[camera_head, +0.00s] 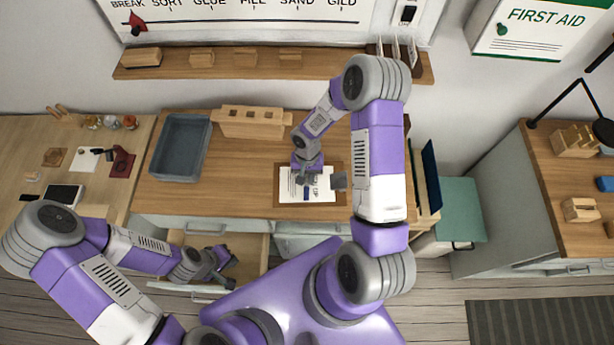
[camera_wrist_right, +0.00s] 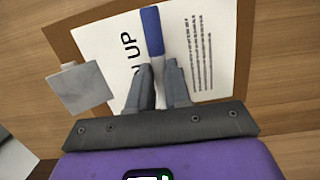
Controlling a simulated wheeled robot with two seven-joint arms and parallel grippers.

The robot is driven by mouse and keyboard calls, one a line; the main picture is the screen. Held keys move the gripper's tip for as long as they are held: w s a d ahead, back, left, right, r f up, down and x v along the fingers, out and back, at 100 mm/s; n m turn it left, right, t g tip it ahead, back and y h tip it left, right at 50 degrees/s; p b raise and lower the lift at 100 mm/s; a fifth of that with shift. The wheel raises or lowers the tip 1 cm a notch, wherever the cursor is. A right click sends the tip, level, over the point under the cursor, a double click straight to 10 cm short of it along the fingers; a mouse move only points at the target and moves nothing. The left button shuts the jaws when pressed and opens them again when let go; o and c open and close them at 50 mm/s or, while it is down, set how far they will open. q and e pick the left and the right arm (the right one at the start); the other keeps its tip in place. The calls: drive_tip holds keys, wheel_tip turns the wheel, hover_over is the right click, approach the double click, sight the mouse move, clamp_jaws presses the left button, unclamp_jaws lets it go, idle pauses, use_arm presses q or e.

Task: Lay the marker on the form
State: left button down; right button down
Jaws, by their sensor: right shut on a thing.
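The form (camera_head: 322,190) is a white printed sheet on a brown clipboard-like board on the wooden counter. It also shows in the right wrist view (camera_wrist_right: 215,50), with large dark letters and small lines of text. The marker (camera_wrist_right: 152,32) has a blue end and a pale body. My right gripper (camera_wrist_right: 163,75) is shut on the marker and holds it over the form. Whether the marker touches the paper I cannot tell. In the head view my right gripper (camera_head: 306,180) is at the form. My left gripper (camera_head: 222,262) is low at the left, by a drawer; its fingers are unclear.
A grey block (camera_wrist_right: 82,87) sits at the board's edge. A grey-blue tray (camera_head: 180,148) and a wooden rack (camera_head: 252,122) stand on the counter to the left. An open drawer (camera_head: 245,250) is below the counter. Bare counter lies left of the board.

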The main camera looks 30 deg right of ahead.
drive_tip(key=c, duration=1)
unclamp_jaws()
drive_tip(key=r, duration=0.5)
drive_tip(key=w+r, duration=0.1)
drive_tip(key=r, duration=0.1)
drive_tip(key=shift+d+r, duration=0.3)
